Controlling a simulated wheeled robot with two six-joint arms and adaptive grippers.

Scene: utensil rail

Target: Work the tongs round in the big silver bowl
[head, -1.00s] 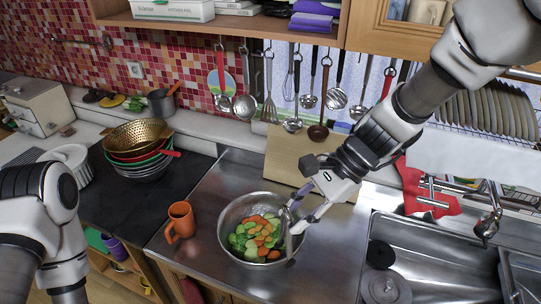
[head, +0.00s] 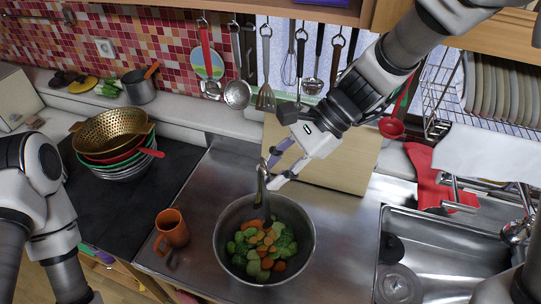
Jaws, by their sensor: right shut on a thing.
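The big silver bowl (head: 307,222) stands on the steel counter and holds green broccoli and orange carrot slices (head: 262,248). My right gripper (head: 277,169) is above the bowl's far rim, shut on the metal tongs (head: 263,182). The tongs point down, and their dark lower end reaches inside the bowl at the far edge of the vegetables. Whether the tips touch the food is hard to tell. My left arm shows at the left edge, but its gripper is out of the picture.
An orange mug (head: 172,228) stands close to the left of the bowl. Stacked colanders (head: 112,136) sit on the dark hob. A wooden board (head: 340,158) leans behind the bowl under hanging utensils. The sink (head: 440,246) is to the right.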

